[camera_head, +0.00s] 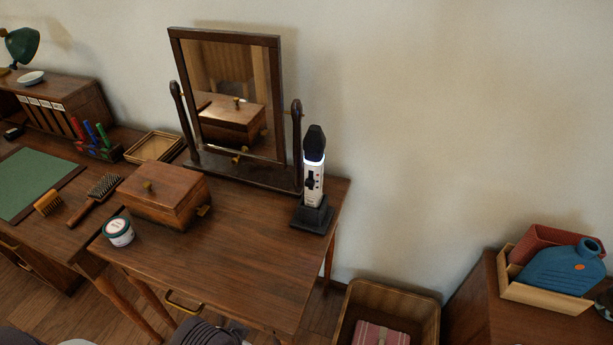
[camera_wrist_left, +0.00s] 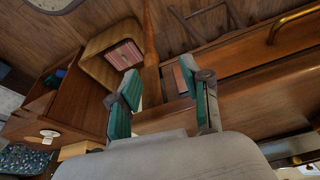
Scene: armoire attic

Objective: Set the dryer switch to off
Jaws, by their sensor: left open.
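The dryer (camera_head: 314,172) is white with a black top and a glowing bluish-white ring. It stands upright in a black stand (camera_head: 312,216) at the right end of the wooden dressing table (camera_head: 250,255). A small black switch (camera_head: 310,183) shows on its front; its setting is too small to read. My left gripper (camera_wrist_left: 163,92) is open and empty in the left wrist view, its green-padded fingers apart below the table's drawer level. The dryer does not show in that view. My right gripper is not in view.
A framed mirror (camera_head: 240,105) stands behind, close to the dryer's left. A wooden box (camera_head: 165,195), a small jar (camera_head: 118,231) and a hairbrush (camera_head: 96,200) lie further left. The tabletop before the dryer is clear. A bin (camera_head: 385,300) stands right of the table.

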